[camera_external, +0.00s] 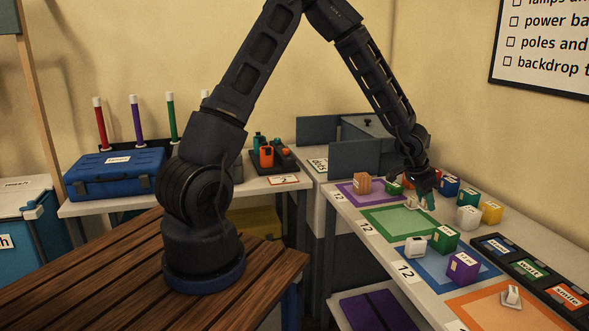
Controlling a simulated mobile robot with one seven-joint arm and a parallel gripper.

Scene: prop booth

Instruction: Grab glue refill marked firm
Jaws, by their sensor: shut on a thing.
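My gripper (425,197) is low over the far part of the right-hand table, pointing down. It is shut on a small teal piece (428,203), mostly hidden by the fingers. I cannot tell whether this piece touches the table, and no lettering on it shows. Some carry labels too small to read, so I cannot tell which is marked firm.
Purple, green (385,222), blue and orange (478,316) mats line the table. A black rack (497,253) with labelled cards lies along its right side. A grey panel (355,160) stands behind my gripper. A blue case (117,172) sits on the left table.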

